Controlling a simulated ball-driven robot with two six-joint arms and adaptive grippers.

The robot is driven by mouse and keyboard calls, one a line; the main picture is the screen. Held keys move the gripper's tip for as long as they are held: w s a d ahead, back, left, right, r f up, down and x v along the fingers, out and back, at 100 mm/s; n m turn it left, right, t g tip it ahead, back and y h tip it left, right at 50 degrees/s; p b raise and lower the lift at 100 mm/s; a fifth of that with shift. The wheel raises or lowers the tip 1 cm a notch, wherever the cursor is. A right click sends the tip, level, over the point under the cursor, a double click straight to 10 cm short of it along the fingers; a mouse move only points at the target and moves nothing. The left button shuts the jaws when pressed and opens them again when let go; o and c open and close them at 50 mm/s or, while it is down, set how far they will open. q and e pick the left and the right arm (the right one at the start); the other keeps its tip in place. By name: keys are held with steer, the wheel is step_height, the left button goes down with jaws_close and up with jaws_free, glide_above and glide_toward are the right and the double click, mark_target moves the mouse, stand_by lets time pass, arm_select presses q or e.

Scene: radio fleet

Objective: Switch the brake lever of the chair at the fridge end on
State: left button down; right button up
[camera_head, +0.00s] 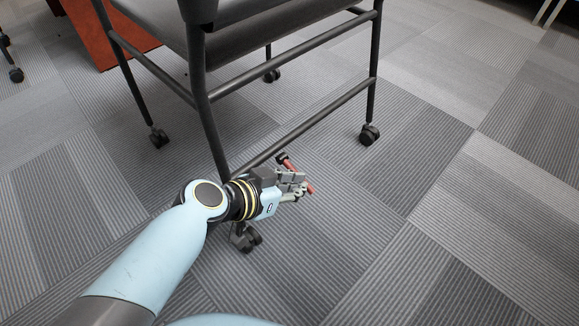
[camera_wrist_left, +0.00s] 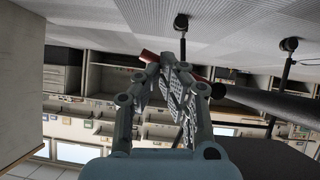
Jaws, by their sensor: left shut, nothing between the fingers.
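The chair (camera_head: 205,85) has a dark metal frame, a grey seat and casters, and stands at the upper middle of the head view. A red brake lever (camera_head: 310,187) with a dark end sits low by the near leg, partly hidden by my left gripper (camera_head: 299,187). My left gripper is shut and empty, right at the lever; I cannot tell whether they touch. In the left wrist view, which looks upside down, the red lever (camera_wrist_left: 149,56) crosses just beyond the fingertips (camera_wrist_left: 170,66). The lever's setting is unclear. My right gripper is not in view.
The near caster (camera_head: 245,238) is below my left wrist, and another caster (camera_head: 370,134) is at the right. A red-brown piece of furniture (camera_head: 108,45) stands behind the chair. The carpet (camera_head: 450,200) at the right is clear.

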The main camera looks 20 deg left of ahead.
arm_select(q)
steer(key=shift+r, duration=0.15)
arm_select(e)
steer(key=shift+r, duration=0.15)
arm_select(q)
steer(key=shift+r+p, duration=0.65)
steer(key=shift+p, duration=0.05)
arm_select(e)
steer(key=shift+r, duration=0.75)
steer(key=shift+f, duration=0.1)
